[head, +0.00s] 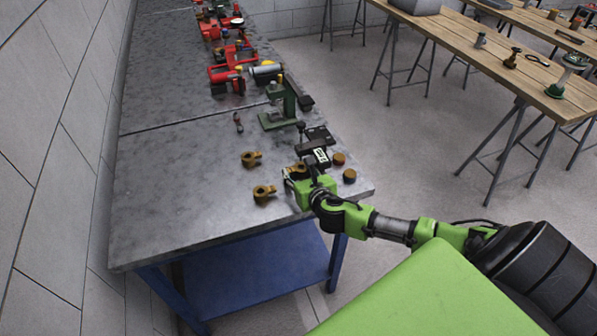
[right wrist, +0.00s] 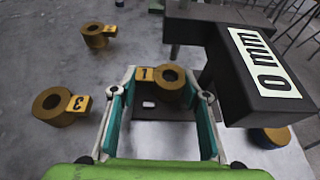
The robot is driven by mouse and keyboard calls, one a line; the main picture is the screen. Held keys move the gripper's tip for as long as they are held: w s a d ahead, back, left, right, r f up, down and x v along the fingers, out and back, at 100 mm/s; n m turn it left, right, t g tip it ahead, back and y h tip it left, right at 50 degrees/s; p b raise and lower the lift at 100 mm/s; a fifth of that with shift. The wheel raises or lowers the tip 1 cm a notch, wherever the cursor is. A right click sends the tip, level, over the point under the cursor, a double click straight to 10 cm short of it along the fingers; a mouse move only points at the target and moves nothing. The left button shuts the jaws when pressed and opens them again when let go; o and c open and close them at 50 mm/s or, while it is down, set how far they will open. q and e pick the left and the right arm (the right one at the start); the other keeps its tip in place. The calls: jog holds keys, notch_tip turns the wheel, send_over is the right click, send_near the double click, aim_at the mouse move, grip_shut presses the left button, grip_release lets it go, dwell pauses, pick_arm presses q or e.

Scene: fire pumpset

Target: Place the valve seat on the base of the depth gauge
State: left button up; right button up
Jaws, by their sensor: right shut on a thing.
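The brass valve seat with the yellow "1" tag (right wrist: 170,80) is between the fingertips of my right gripper (right wrist: 160,88), which is shut on it. It also shows in the head view (head: 298,168), partly hidden by the gripper. The black depth gauge (head: 318,137) stands at the bench's right edge. Its "0 mm" block (right wrist: 262,75) is just right of my right gripper in the wrist view. My left gripper is out of view.
Two more tagged brass seats (head: 250,158) (head: 263,193) lie to the left on the grey bench (head: 180,200). Two brown round pieces (head: 339,158) (head: 349,176) are right of the gauge. A green press-like stand (head: 280,108) is behind. The bench's left front is clear.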

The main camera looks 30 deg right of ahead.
jog(key=o, duration=1)
jog(key=shift+f, duration=0.15)
jog(key=shift+o, duration=0.2)
jog(key=v, duration=1.2)
jog(key=shift+b, duration=0.3)
